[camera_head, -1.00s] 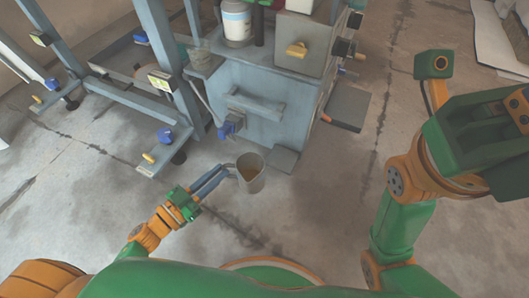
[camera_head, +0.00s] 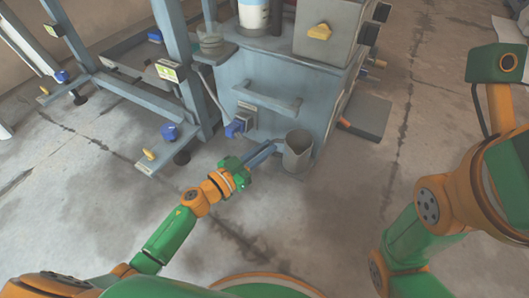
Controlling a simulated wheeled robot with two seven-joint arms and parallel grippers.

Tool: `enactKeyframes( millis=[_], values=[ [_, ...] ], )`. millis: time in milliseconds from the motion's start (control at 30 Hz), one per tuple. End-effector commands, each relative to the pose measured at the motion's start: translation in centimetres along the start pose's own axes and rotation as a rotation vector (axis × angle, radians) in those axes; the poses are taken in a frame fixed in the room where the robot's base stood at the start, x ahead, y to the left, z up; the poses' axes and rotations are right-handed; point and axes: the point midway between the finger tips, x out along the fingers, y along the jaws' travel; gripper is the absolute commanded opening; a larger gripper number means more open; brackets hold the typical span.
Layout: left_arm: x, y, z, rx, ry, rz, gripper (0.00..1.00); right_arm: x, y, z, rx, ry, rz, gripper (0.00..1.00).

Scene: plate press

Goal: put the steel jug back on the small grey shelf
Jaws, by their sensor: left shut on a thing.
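The steel jug (camera_head: 298,152) is a grey, open-topped cylinder, upright, in front of the lower right part of the blue-grey machine. My left gripper (camera_head: 264,153) is shut on the jug's left side, where its handle is; the fingers hide most of the handle. My right gripper is not in view.
The blue-grey machine (camera_head: 262,88) has a front bar (camera_head: 268,104) and a blue knob (camera_head: 235,128) close to the jug's left. A blue-grey frame (camera_head: 176,62) stands to the left. A dark flat plate (camera_head: 366,118) lies right of the machine. The concrete floor in front is clear.

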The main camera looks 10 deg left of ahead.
Motion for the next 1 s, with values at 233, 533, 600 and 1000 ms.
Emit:
enactKeyframes(
  millis=[233,533,600,1000],
  values=[
    [0.0,0.0,0.0,-0.001,0.000,0.000,0.44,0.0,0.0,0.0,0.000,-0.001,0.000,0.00],
    [0.0,0.0,-0.2,0.000,0.001,0.000,0.44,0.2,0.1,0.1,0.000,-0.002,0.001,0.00],
    [-0.7,0.0,-0.3,-0.002,-0.001,0.000,0.44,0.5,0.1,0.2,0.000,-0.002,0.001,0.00],
    [-10.6,0.0,-0.4,-0.001,-0.003,0.000,0.44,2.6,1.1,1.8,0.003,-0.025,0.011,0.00]
  ],
)
